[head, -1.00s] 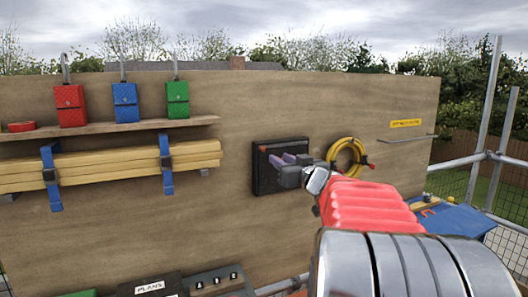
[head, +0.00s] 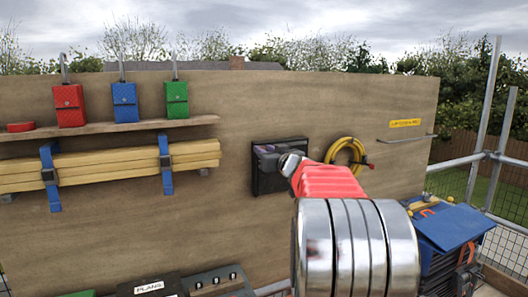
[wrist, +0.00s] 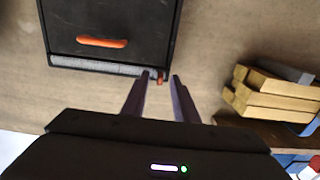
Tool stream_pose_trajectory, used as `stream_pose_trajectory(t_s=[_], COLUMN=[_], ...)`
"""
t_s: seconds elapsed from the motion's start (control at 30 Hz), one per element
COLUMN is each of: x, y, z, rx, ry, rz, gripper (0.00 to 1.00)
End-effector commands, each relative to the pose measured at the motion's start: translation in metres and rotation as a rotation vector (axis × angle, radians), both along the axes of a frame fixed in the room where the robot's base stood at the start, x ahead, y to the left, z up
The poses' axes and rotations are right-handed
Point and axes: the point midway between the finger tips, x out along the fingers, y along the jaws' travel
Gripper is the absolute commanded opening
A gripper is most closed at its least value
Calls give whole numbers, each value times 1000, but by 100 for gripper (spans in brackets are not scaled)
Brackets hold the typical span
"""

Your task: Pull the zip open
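A black pouch (head: 268,184) is fixed to the plywood wall, left of a yellow coil. In the wrist view the pouch (wrist: 60,20) has an orange handle (wrist: 102,42) and a grey zip (wrist: 95,66) along one edge. A small red zip pull (wrist: 160,78) sits at one end of the zip. My gripper (wrist: 161,76) is open, with its two purple fingertips on either side of the pull and a gap between them. Whether either touches it, I cannot tell. In the head view my gripper (head: 266,150) is at the pouch's upper part; my wrist partly covers it.
A yellow coil (head: 346,154) hangs just right of my arm. Strapped timber (head: 110,160) is on the wall to the left, under a shelf (head: 100,133) with red, blue and green boxes. A blue-topped case (head: 450,228) stands at the lower right.

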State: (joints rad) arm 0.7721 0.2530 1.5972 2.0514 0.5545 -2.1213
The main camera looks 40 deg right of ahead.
Motion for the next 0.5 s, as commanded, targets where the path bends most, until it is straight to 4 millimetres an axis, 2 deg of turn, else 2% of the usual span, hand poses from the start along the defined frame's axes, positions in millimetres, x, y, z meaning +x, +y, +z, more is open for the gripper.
stream_pose_trajectory(t_s=[0.33,0.5], x=[3,3], y=[-1,0], z=[0,0], rx=[0,0], ry=[0,0], rz=[0,1], gripper=[27,15])
